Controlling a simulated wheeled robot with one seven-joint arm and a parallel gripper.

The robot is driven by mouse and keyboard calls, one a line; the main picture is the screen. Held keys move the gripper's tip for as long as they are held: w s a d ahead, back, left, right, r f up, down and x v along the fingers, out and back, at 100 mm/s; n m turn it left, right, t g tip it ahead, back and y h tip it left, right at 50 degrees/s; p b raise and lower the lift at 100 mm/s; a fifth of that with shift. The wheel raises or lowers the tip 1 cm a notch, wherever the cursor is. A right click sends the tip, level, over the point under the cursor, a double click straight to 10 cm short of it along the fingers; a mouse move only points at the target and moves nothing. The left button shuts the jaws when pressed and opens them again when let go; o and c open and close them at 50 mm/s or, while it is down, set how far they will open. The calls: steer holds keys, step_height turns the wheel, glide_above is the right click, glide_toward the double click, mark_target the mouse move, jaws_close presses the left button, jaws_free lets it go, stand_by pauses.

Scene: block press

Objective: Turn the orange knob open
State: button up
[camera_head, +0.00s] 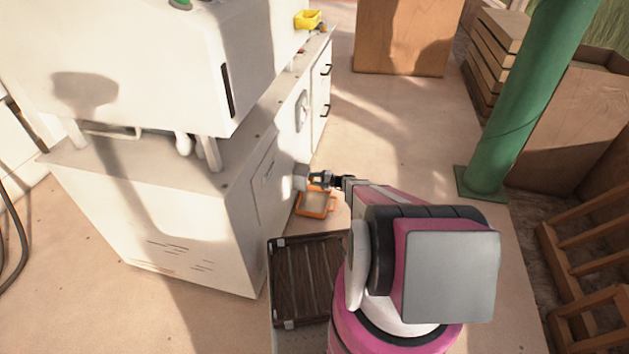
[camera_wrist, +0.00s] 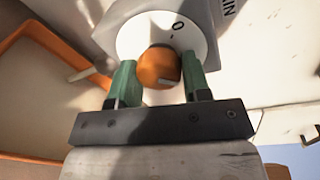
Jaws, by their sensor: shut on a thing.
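The orange knob (camera_wrist: 158,67) sits on a round white dial plate (camera_wrist: 195,40) with a "0" mark and a short tick, on a grey box. A pale mark shows near the knob's lower edge. My gripper (camera_wrist: 160,78) has its two green fingers on either side of the knob and is shut on it. In the head view, my gripper (camera_head: 318,179) reaches the side of the white machine (camera_head: 190,220), and the knob is too small to make out there.
An orange-rimmed tray (camera_head: 315,204) lies on the floor below my gripper, and its rim shows at left in the wrist view (camera_wrist: 50,38). A dark slatted pallet (camera_head: 306,278) lies nearer. A green post (camera_head: 525,100) stands at right. Wooden crates are at the back right.

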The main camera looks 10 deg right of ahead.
steer(key=shift+d, duration=0.1)
stand_by(0.3)
steer(key=o, duration=0.9)
steer(key=v, duration=1)
steer(key=shift+s+d, duration=0.15)
steer(key=shift+d, duration=0.2)
steer(key=s+a+r+n+g+h, duration=0.25)
steer(key=s+a+r, duration=0.25)
steer(key=s+r, duration=0.3)
steer(key=s+a+r+n+g+h, duration=0.2)
steer(key=s+a+r+g+h, duration=0.15)
steer(key=s+a+r, duration=0.5)
steer(key=s+d+r+n+h, duration=0.1)
steer(key=s+r+h, duration=0.2)
steer(key=s+r, duration=0.2)
steer(key=s+d+r+n+h, duration=0.1)
steer(key=s+r+h, duration=0.2)
steer(key=s+r, duration=0.2)
steer(key=s+d+r+n+h, duration=0.1)
steer(key=s+r+h, duration=0.2)
steer(key=r, duration=0.6)
steer(key=shift+s+d+n, duration=0.15)
steer(key=shift+s+n, duration=0.05)
steer(key=shift+s, duration=0.45)
steer(key=shift+s+d+n, duration=0.15)
steer(key=shift+s, duration=0.55)
